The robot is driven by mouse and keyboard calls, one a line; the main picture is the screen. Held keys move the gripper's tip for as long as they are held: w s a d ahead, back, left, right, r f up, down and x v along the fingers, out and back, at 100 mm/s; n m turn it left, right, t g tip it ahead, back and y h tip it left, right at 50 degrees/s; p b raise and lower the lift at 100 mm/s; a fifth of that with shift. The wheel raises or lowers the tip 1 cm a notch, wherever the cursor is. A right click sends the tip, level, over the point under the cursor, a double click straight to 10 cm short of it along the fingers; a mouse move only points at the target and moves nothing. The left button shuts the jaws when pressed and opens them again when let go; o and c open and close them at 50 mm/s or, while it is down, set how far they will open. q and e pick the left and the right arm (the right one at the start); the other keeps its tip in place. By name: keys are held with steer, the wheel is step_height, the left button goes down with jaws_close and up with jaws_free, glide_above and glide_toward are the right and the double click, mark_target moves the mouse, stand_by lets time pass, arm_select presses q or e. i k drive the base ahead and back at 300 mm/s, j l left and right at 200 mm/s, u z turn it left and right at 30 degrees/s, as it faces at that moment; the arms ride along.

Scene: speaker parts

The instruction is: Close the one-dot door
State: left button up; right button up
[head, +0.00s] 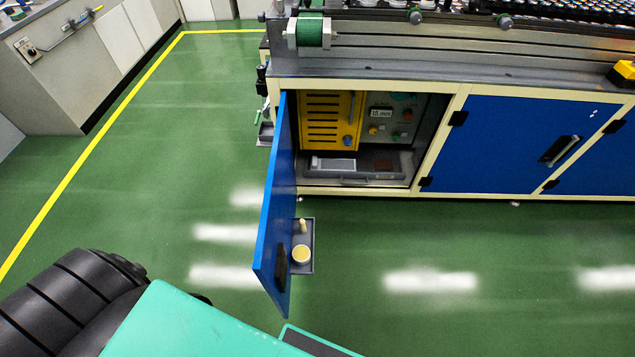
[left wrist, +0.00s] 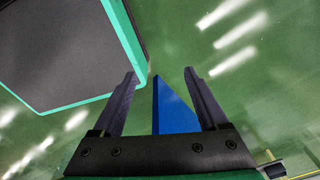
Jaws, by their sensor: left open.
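A blue door (head: 273,215) stands wide open at the left end of the cabinet, swung out toward me and seen nearly edge-on. Its outer face is turned away, so no dot shows on it. A small grey tray with a yellowish round part (head: 301,255) is on its inner side. In the left wrist view, my left gripper (left wrist: 160,73) is open, and a blue panel (left wrist: 174,110), which looks like this door, shows between its fingers. I cannot tell whether they touch it. My left gripper is not visible in the head view. My right gripper is in neither view.
The open compartment holds a yellow panel (head: 329,120), a control box (head: 391,115) and a grey drawer (head: 357,166). A closed blue door (head: 500,145) with two dots is to the right. The green floor (head: 400,240) before the cabinet is clear.

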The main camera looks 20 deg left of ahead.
mark_target(279, 233)
steer(key=k+j, duration=0.1)
steer(key=j, duration=0.35)
steer(key=k+j+u, duration=0.1)
steer(key=j, duration=0.4)
steer(key=k+j, duration=0.1)
steer(key=j, duration=0.35)
steer(key=u, duration=0.05)
